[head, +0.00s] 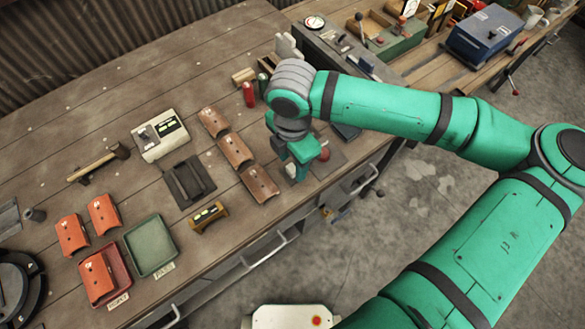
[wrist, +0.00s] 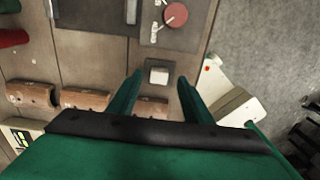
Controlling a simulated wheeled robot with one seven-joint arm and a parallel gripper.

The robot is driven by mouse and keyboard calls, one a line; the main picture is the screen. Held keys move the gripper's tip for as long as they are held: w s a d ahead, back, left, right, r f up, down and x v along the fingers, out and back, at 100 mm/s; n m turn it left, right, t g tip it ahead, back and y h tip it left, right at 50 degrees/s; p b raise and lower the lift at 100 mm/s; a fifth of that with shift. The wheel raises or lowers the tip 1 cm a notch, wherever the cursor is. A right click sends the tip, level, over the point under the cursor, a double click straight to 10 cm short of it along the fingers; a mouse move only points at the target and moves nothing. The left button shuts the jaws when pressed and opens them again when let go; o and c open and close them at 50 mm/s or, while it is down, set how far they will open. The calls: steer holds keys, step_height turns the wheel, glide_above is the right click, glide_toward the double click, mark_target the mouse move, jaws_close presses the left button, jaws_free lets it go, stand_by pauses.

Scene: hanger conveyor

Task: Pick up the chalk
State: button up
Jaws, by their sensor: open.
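There are gaps on both sides, and I cannot tell how far the fingertips are above the bench. In the head view my gripper (head: 299,172) points down over the bench's front edge. A bit of pale surface (head: 290,170) shows beside it there, and the rest is hidden.
A red round knob (wrist: 175,14) on a dark plate is just beyond the block. Brown curved pieces (head: 236,151) lie in a row to the left. A red cylinder (head: 248,95) stands behind. Green (head: 151,247) and red trays sit further left. Floor lies beyond the front edge.

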steer(key=shift+w+a+f, duration=0.1)
steer(key=shift+f, duration=0.9)
steer(key=c, duration=1.1)
steer(key=shift+r, duration=0.15)
